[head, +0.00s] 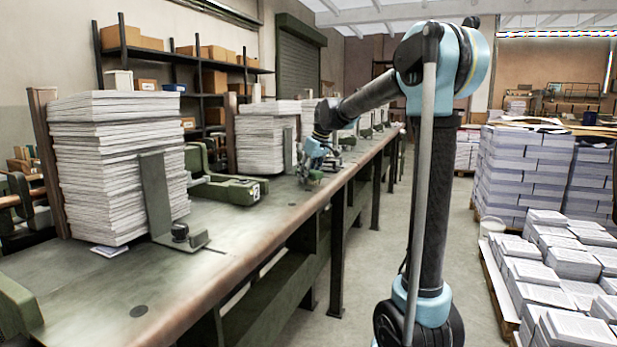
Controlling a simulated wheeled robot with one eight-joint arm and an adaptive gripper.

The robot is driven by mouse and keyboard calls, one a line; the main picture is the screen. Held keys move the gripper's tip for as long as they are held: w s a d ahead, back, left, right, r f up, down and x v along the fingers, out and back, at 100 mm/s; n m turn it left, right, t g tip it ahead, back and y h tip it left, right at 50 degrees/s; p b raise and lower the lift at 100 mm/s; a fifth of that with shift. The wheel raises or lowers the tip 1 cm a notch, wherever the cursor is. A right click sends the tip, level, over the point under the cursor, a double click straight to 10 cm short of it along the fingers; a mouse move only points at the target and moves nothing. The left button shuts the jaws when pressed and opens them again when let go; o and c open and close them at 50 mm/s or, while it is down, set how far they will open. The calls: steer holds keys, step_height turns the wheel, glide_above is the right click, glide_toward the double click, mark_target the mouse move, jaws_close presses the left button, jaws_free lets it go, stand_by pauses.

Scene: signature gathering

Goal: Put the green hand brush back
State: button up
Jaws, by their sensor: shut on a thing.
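My gripper (315,160) is low over the long workbench (262,208), near its front edge, in the middle of the head view. It is shut on a small greenish thing, which I take to be the green hand brush (313,177). The brush sits at the fingertips, close to the bench top. It is small here and partly covered by the gripper, so I cannot tell whether it touches the bench.
Tall paper stacks (115,165) stand on the bench, with a metal bracket (158,195) and a green fixture (228,188) between them. More stacks (268,138) stand behind the gripper. Pallets of paper (560,265) are on the right. The aisle floor (370,245) is clear.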

steer(key=o, duration=1.1)
